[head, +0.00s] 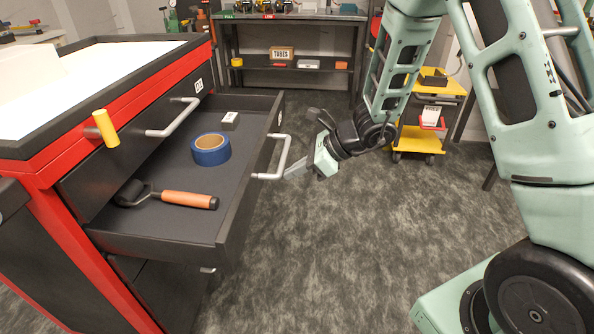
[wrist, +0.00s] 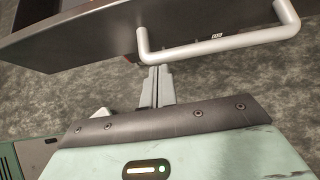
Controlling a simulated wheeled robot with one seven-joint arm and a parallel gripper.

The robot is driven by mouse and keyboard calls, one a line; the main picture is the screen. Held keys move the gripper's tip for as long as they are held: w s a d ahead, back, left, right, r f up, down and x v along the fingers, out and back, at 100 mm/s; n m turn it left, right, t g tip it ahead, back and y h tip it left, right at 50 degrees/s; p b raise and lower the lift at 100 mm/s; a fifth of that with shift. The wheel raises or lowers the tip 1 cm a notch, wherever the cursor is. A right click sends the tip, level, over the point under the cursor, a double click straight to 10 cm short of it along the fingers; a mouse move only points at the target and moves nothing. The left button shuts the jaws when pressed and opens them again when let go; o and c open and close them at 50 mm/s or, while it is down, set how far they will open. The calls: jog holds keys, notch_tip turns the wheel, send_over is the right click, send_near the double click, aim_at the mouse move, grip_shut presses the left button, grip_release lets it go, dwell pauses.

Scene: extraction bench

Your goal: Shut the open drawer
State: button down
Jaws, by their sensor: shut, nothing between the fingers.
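The open drawer (head: 150,222) sticks out to the right from the red and black cabinet (head: 112,272) in the head view. It holds a roll of blue tape (head: 211,150), a roller with an orange handle (head: 188,199) and a small grey-white box (head: 230,120). Its silver bar handle (head: 274,160) is on its front face; the handle also shows across the top of the wrist view (wrist: 215,48). My gripper (head: 292,172) is shut and empty, its tips close to the handle on the outer side. I cannot tell whether they touch it.
Another drawer with a silver handle (head: 176,118) sits closed above, beside a yellow knob (head: 106,128). A yellow cart (head: 418,140) and a workbench (head: 290,88) stand at the back. The grey floor (head: 330,250) in front is clear.

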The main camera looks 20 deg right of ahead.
jog(key=w+a, duration=0.4)
jog(key=a, duration=0.3)
jog(key=w+a, duration=0.4)
jog(key=a, duration=0.3)
jog(key=w+a, duration=0.4)
jog(key=a, duration=0.3)
jog(key=shift+w+a, duration=0.2)
jog(key=shift+a, duration=0.05)
jog(key=shift+w+a+r, duration=0.1)
jog(key=shift+a+r, duration=0.05)
jog(key=shift+a, duration=0.2)
